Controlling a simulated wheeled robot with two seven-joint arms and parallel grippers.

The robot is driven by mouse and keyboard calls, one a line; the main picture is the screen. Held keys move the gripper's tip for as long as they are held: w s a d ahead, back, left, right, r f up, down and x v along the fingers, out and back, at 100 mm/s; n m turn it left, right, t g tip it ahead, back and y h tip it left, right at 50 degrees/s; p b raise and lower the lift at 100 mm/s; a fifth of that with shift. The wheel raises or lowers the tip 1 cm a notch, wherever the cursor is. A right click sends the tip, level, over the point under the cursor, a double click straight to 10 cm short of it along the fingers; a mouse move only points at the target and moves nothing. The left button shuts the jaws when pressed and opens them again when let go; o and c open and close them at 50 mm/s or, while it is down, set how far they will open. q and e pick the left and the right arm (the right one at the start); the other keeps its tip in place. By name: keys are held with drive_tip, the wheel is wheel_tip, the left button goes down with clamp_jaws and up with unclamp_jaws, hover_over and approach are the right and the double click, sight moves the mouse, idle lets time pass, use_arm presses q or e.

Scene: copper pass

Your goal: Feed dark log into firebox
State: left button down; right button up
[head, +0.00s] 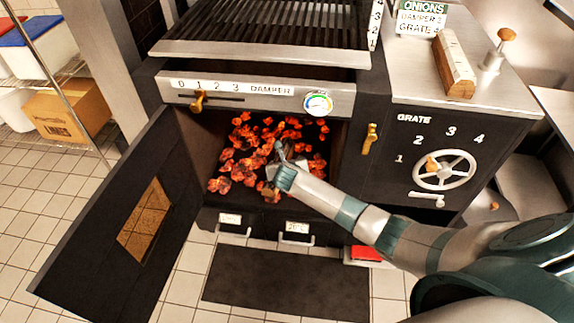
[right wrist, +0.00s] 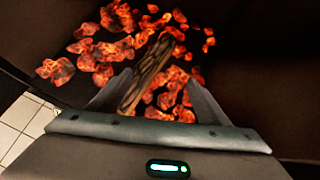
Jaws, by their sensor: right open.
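The firebox (head: 335,160) stands open, with glowing coals across its floor. My right gripper (head: 281,160) reaches into it from the right, low over the coals. In the right wrist view a dark, bark-covered log (right wrist: 147,72) lies among the coals, with its near end between the fingers of my right gripper (right wrist: 160,85). The fingers are apart, with the log lying at a slant between them. In the head view the gripper and arm hide most of this spot, so I cannot clearly make out the log there. My left gripper is out of view.
The firebox door (head: 95,235) is swung open to the left. A paler split log (head: 455,65) lies on the steel counter (head: 500,100) at right. A grate wheel (head: 443,170) and damper lever (head: 198,101) are on the front. A dark mat (head: 285,283) lies on the floor.

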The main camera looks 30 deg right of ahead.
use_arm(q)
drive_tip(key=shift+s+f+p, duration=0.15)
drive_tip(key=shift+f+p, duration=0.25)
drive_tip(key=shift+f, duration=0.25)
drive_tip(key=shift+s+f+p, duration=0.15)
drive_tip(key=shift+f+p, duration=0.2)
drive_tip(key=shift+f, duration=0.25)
use_arm(e)
drive_tip(key=v, duration=1)
drive_tip(key=shift+r, duration=0.1)
